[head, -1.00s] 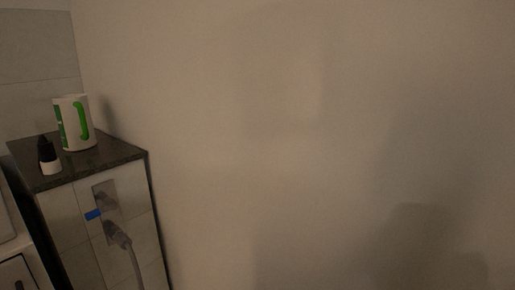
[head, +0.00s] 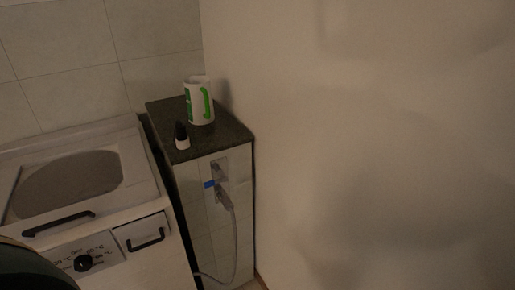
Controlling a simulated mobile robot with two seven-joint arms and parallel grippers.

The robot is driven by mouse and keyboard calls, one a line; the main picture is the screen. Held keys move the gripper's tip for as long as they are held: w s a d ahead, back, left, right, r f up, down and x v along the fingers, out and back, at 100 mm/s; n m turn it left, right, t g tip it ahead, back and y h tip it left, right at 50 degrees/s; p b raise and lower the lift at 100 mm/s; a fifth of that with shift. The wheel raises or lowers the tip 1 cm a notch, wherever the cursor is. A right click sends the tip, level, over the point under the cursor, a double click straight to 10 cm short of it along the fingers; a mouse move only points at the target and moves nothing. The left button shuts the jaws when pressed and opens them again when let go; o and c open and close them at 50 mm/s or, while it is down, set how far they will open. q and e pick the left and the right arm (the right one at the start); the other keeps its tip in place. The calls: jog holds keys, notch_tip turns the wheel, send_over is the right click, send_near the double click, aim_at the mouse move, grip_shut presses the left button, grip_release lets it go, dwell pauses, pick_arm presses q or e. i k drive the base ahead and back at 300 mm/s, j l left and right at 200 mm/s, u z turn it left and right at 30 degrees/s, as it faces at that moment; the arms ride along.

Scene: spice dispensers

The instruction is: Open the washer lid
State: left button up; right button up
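The washer (head: 140,262) is a white top-loading machine at the lower left of the head view. Its lid (head: 130,185) looks closed and has a dark oval window (head: 72,184). A black bar handle (head: 58,224) runs along the lid's front edge. A second black handle (head: 146,240) sits on a drawer at the right of the front panel, beside a black dial (head: 84,263). A dark rounded shape at the lower left corner covers part of the washer's front. Neither gripper is in view.
A narrow tiled ledge with a dark top (head: 222,136) stands right of the washer. It holds a white and green container (head: 199,101) and a small black-and-white bottle (head: 182,137). A grey hose (head: 234,225) hangs from its front. A bare wall (head: 380,130) fills the right.

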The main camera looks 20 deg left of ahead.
aim_at(142, 187)
jog(key=u, duration=2.1)
jog(key=l+z, duration=0.1)
jog(key=z, duration=0.15)
